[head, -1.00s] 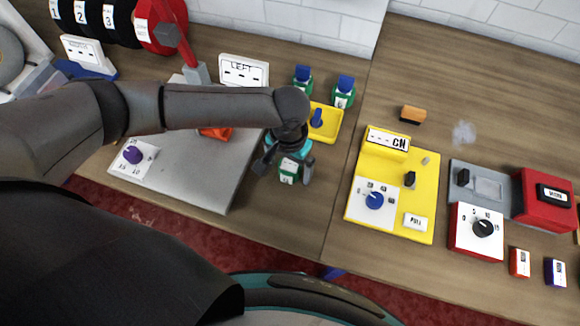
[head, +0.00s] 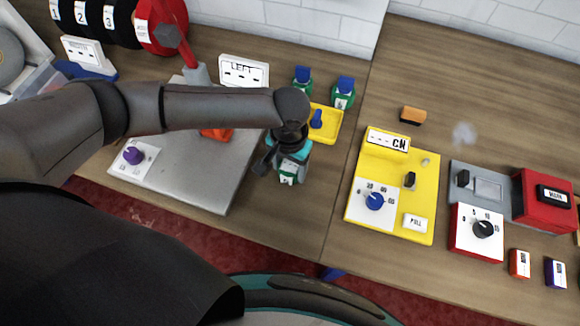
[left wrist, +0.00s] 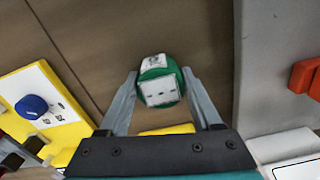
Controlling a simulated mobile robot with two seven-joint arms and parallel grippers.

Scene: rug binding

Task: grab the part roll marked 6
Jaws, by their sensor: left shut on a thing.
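A green part roll (head: 288,178) with white labels stands on the wooden bench, right of the grey plate. My left gripper (head: 287,168) is shut on it from above. In the left wrist view the green roll (left wrist: 160,88) sits between the two grey fingers; its label shows dashes, and I cannot read a number. Two more green rolls with blue tops stand farther back, one on the left (head: 302,78) and one on the right (head: 343,97). Their numbers are too small to read for sure. My right gripper is not in view.
A yellow tray (head: 332,128) with a blue piece is just behind the gripper. A yellow panel (head: 394,225) with a blue knob stands to the right. The grey plate (head: 190,185) lies left. A LEFT sign (head: 244,71) stands behind. Bare bench lies in front of the roll.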

